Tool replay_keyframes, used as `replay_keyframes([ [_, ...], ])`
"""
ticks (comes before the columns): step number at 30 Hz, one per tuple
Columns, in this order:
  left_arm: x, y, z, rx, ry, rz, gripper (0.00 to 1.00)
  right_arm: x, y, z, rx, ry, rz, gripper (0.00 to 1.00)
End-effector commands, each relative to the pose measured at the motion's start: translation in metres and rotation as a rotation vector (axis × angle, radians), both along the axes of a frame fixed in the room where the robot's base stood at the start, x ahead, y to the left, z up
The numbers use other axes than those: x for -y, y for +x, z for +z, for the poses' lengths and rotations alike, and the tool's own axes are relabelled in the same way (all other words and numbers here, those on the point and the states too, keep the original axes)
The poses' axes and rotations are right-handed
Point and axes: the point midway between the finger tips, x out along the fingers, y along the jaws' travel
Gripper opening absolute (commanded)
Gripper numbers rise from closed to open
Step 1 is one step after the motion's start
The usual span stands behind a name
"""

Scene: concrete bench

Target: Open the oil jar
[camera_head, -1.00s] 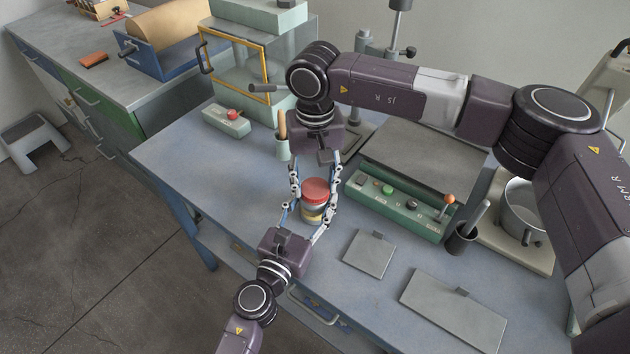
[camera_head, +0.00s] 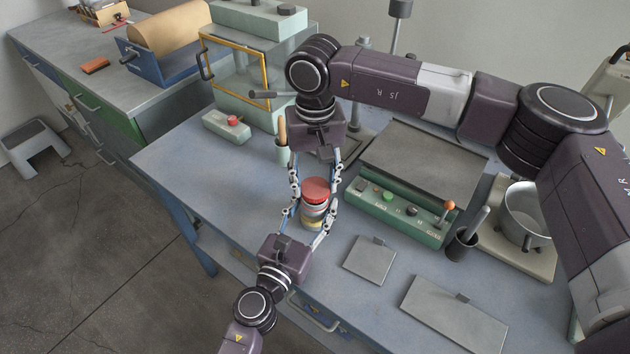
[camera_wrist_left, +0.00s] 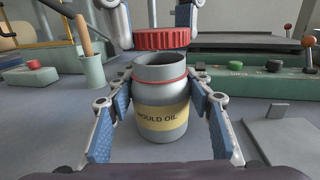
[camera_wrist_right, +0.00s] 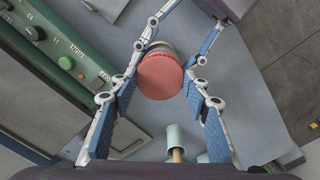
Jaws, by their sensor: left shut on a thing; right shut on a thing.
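The oil jar (camera_head: 312,218) is a grey jar with a yellow label; the left wrist view shows it upright with its mouth open (camera_wrist_left: 161,115). The red ribbed lid (camera_head: 316,189) is apart from the jar, a little above and behind its mouth, and fills the middle of the right wrist view (camera_wrist_right: 160,77). My left gripper (camera_head: 307,221) comes from the front and is shut around the jar's body. My right gripper (camera_head: 315,190) comes from behind and is shut on the lid. The lid's underside is hidden.
A green control box (camera_head: 400,215) stands to the right of the jar, with a grey plate (camera_head: 370,262) in front of it. A pale green cup with a wooden handle (camera_head: 283,150) and a small box with a red button (camera_head: 226,127) stand behind left.

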Motion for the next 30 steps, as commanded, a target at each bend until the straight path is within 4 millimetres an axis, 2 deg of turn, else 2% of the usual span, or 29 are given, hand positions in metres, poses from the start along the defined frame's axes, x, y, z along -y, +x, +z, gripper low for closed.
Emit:
replay_keyframes([
  [4,0.000,0.000,0.000,-0.001,0.000,0.000,0.00,0.000,0.001,0.008,0.003,0.000,0.000,0.14],
  [12,0.000,0.000,-0.001,-0.001,0.000,0.000,0.00,0.000,0.000,0.039,0.002,0.000,0.000,0.14],
  [18,0.000,0.000,-0.001,-0.001,0.000,0.000,0.00,0.000,0.000,0.040,0.000,0.000,0.000,0.14],
  [19,0.000,0.000,-0.001,-0.001,0.000,0.000,0.49,0.000,0.000,0.040,0.000,0.000,0.000,0.14],
  [24,0.000,0.000,0.000,-0.001,0.000,0.000,0.67,0.000,0.000,0.040,0.000,0.000,0.000,0.14],
  [30,0.000,0.000,0.000,0.000,0.000,0.000,0.67,0.000,0.000,0.040,0.000,0.000,0.000,0.14],
])
